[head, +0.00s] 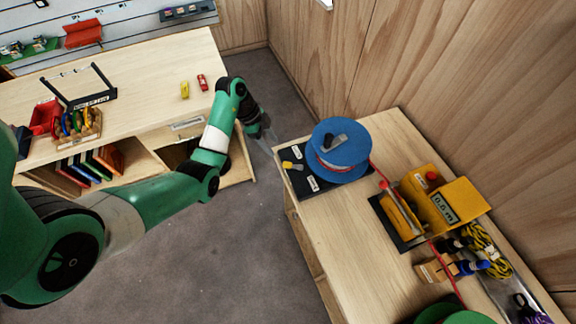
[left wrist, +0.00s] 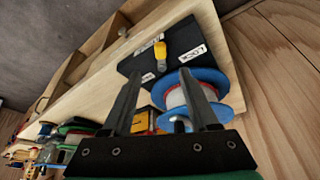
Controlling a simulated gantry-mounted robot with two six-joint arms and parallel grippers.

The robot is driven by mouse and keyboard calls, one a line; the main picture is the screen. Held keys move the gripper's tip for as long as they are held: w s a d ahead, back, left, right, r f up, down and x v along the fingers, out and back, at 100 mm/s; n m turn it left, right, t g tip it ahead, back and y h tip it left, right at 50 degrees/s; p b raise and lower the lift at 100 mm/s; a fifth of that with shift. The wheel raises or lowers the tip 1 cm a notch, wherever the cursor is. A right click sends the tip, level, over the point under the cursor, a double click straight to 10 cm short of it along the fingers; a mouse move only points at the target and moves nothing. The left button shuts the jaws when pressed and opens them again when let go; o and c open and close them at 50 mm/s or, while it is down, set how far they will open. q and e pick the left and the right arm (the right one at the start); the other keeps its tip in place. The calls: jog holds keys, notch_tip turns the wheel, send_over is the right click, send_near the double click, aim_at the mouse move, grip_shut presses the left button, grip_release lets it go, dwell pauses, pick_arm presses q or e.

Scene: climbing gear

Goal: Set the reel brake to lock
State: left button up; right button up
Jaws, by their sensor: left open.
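The brake lever's yellow knob (head: 288,165) sits on that plate left of the reel, between two white labels. In the left wrist view the yellow knob (left wrist: 160,50) shows beyond my fingertips, with a label reading LOCK (left wrist: 192,53) to its right; the reel (left wrist: 228,87) is partly behind the right finger. My left gripper (head: 268,146) is open and empty, off the bench's left edge and apart from the lever. My right gripper is not in view.
A yellow meter (head: 459,200) with a display stands right of the reel, the red line running to it. Yellow rope (head: 482,245) and blue-handled tools lie farther along. Another bench (head: 150,80) stands left, with grey floor between.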

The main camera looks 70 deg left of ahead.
aim_at(287, 164)
pick_arm(q)
jog(key=b+x, duration=0.4)
jog(key=x, duration=0.7)
jog(key=shift+w+d+f, duration=0.1)
jog(key=shift+w+f, duration=0.05)
jog(key=shift+w, duration=0.1)
jog(key=shift+c, duration=0.2)
grip_shut()
